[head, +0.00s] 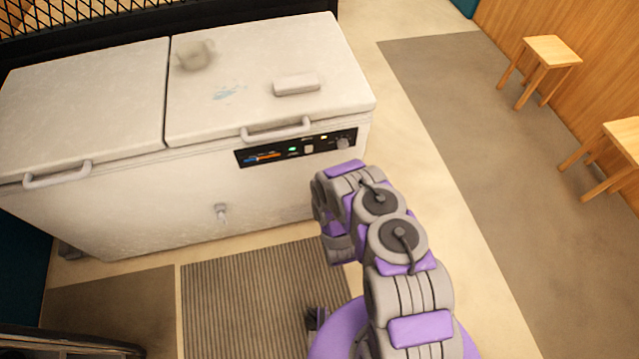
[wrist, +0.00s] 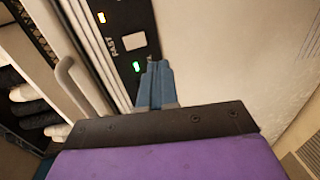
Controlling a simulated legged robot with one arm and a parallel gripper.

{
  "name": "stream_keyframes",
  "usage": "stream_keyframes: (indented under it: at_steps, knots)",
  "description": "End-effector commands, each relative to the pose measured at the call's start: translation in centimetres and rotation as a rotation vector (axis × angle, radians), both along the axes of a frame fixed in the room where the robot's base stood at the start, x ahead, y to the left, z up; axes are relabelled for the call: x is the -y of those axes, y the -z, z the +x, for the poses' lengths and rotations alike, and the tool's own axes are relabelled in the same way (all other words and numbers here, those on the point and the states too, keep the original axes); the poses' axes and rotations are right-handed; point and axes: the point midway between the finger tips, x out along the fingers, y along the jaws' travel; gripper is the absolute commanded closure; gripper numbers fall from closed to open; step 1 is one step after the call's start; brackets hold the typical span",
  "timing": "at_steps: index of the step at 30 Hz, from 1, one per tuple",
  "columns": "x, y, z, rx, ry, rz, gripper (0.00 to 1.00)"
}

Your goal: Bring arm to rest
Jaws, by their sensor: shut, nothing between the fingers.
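My arm shows in the head view, grey and purple, folded in front of a white chest freezer (head: 270,195). In the wrist view my gripper (wrist: 157,66) is shut and empty, its blue-grey fingers together. The fingers point toward the freezer's dark control panel (wrist: 130,40), which has lit orange and green lights. I cannot tell how far the fingertips are from the panel. In the head view the control panel (head: 300,149) sits just beyond the arm. The fingers are hard to make out there.
On the freezer lid are a pale mug-like object (head: 195,54) and a small white block (head: 296,84). A striped mat (head: 240,300) lies on the floor before the freezer. Wooden stools (head: 550,52) stand at the right. The floor between is clear.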

Motion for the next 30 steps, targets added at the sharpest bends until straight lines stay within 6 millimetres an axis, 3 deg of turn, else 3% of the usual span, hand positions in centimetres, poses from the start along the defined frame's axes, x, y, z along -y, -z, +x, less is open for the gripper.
stream_keyframes:
  at_steps: [19,24,30]
  knots:
    - [0.1,-0.2,0.1,-0.001,0.001,0.004,1.00]
    - [0.7,-1.4,2.2,-0.058,0.025,0.027,1.00]
    - [2.5,-4.5,6.0,-0.202,0.098,0.096,1.00]
